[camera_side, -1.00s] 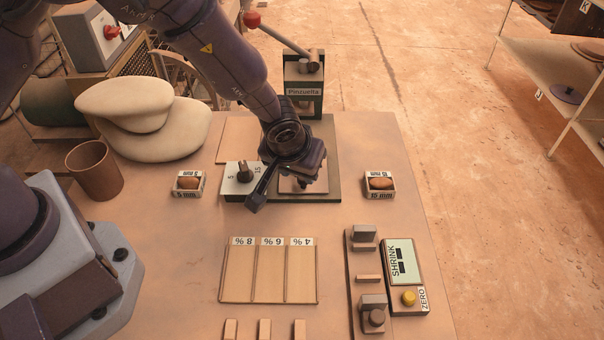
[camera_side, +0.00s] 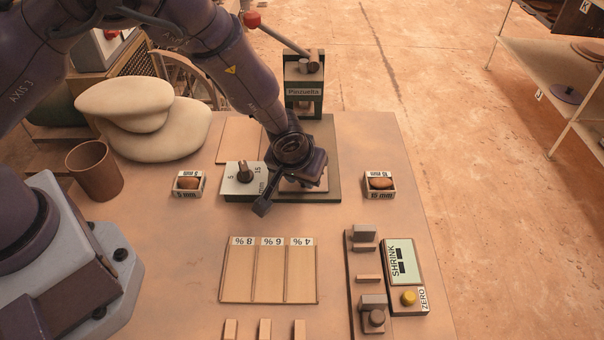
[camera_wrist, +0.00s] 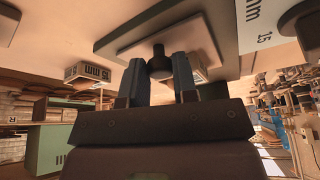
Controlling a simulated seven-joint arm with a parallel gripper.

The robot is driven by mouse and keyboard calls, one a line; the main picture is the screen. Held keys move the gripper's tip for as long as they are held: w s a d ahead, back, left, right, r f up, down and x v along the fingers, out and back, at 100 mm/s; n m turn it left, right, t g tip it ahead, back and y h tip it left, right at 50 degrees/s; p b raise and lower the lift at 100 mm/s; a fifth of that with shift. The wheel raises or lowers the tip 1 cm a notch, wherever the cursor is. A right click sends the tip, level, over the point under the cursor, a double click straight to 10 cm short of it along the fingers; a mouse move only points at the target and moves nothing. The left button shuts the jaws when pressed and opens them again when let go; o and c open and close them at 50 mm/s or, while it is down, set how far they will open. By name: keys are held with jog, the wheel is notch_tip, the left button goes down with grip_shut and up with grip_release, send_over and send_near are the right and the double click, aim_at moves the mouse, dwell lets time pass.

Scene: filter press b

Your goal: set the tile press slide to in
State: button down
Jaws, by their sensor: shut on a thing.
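The tile press (camera_side: 303,90), labelled Pinzuelta, stands at the back of the table with a red-knobbed lever. Its dark green base (camera_side: 331,150) reaches forward under my gripper. A pale slide plate (camera_side: 318,184) lies on this base, partly hidden by my gripper. In the wrist view the plate (camera_wrist: 130,42) appears above my fingers, with a dark round knob (camera_wrist: 159,66) on it. My gripper (camera_wrist: 158,70) is shut on this knob, one finger on each side. In the side view my gripper (camera_side: 304,178) covers the knob.
A dial box (camera_side: 240,178) marked 5 and 15 mm stands close left of my gripper. Small boxes marked 5 mm (camera_side: 188,184) and 15 mm (camera_side: 379,185) flank the base. A percent tray (camera_side: 268,278) and a SHRINK gauge (camera_side: 405,275) lie in front.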

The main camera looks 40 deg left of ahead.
jog(key=w+a, duration=0.7)
jog(key=shift+w+a, duration=0.4)
jog(key=c, duration=1.2)
grip_release()
jog(key=shift+o, duration=0.2)
jog(key=v, duration=1.3)
jog(key=shift+s, duration=0.15)
